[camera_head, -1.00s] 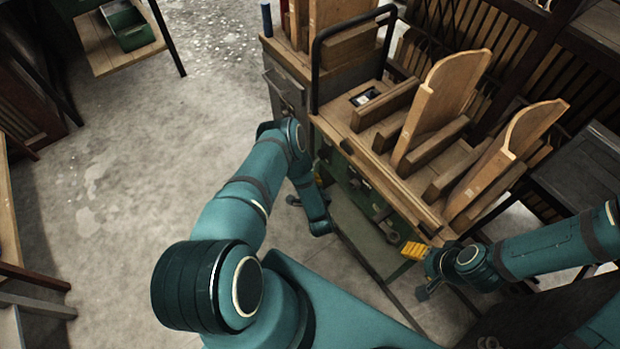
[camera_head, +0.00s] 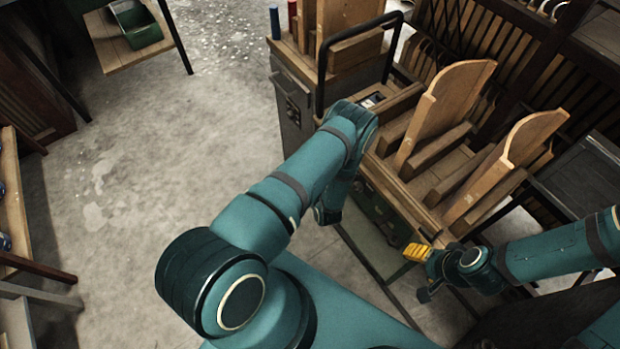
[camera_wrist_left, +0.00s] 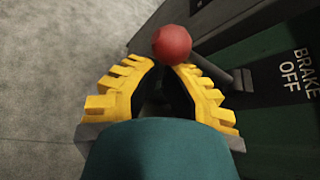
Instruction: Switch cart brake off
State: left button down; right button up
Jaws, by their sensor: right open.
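The cart (camera_head: 292,104) stands at the centre right of the head view, with a wooden top and a black push handle. In the left wrist view a round red knob (camera_wrist_left: 172,45) sits at the end of a dark lever. It is right at the tips of my left gripper (camera_wrist_left: 166,68), whose yellow fingers curve close together with a small gap. Whether they grip the knob is unclear. A dark label (camera_wrist_left: 292,72) reading BRAKE OFF is to the right. In the head view my own arm hides the left gripper. My right gripper (camera_head: 417,252) is open beside the cart's lower right.
Upright wooden boards (camera_head: 450,105) stand on the cart. A dark slatted rack (camera_head: 510,50) is behind it, and a dark table (camera_head: 590,185) is at the right. A table with a green bin (camera_head: 135,25) is at the upper left. The concrete floor (camera_head: 170,130) on the left is clear.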

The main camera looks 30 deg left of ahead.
pick_arm(q)
jog(key=shift+m, duration=0.3)
jog(key=shift+r, duration=2.2)
pick_arm(e)
jog(key=shift+f, duration=0.1)
pick_arm(q)
jog(key=shift+w+a+r, duration=0.1)
jog(key=shift+r, duration=0.05)
